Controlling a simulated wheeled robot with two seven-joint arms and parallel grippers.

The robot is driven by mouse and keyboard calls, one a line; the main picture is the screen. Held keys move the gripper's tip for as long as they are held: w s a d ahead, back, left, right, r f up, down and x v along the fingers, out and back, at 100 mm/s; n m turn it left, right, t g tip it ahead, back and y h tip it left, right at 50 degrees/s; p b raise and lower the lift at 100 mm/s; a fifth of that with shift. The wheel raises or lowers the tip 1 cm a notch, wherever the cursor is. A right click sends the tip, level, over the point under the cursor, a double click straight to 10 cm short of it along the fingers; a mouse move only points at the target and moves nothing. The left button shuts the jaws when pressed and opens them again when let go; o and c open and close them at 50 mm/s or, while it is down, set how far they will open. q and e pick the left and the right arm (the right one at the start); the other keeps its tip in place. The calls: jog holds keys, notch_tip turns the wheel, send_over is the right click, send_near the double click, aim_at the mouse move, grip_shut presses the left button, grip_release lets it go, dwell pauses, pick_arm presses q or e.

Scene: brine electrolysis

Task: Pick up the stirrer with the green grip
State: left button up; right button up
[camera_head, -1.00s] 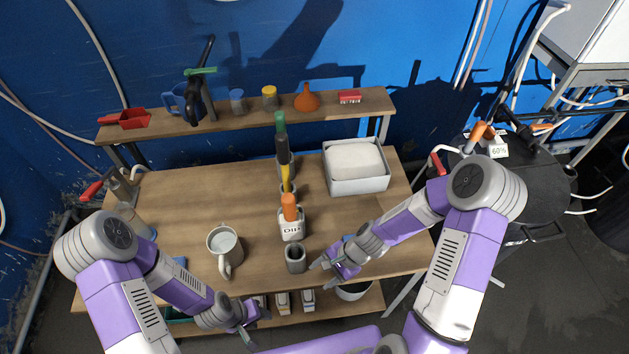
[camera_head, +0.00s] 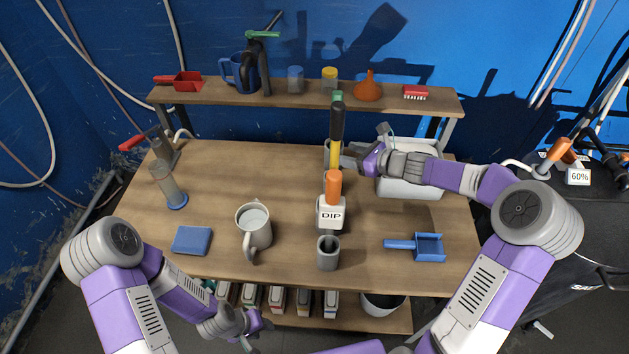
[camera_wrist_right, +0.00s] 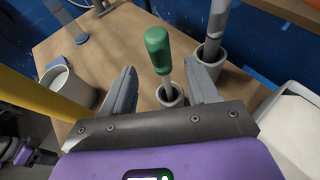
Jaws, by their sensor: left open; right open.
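The stirrer with the green grip (camera_wrist_right: 157,50) stands upright in a small grey cup (camera_wrist_right: 171,95) in the right wrist view, its thin shaft going down into the cup. In the head view only a bit of its green grip (camera_head: 337,96) shows above a black grip (camera_head: 337,120). My right gripper (camera_wrist_right: 161,82) is open, with one finger on each side of the stirrer, not closed on it; in the head view the gripper (camera_head: 350,156) is beside the row of grips. My left gripper (camera_head: 252,330) is open and empty, low at the table's front edge.
Yellow (camera_head: 334,156) and orange (camera_head: 333,186) grips stand close in front, near the DIP holder (camera_head: 331,214). A grey cup (camera_head: 327,253), a mug (camera_head: 253,229) and a blue scoop (camera_head: 428,246) stand nearer. A white bin (camera_head: 410,188) is under my right forearm.

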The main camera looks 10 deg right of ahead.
jog(key=x, duration=0.7)
jog(key=shift+w+a, duration=0.3)
jog(key=shift+w, duration=0.1)
jog(key=shift+r, duration=0.1)
grip_shut()
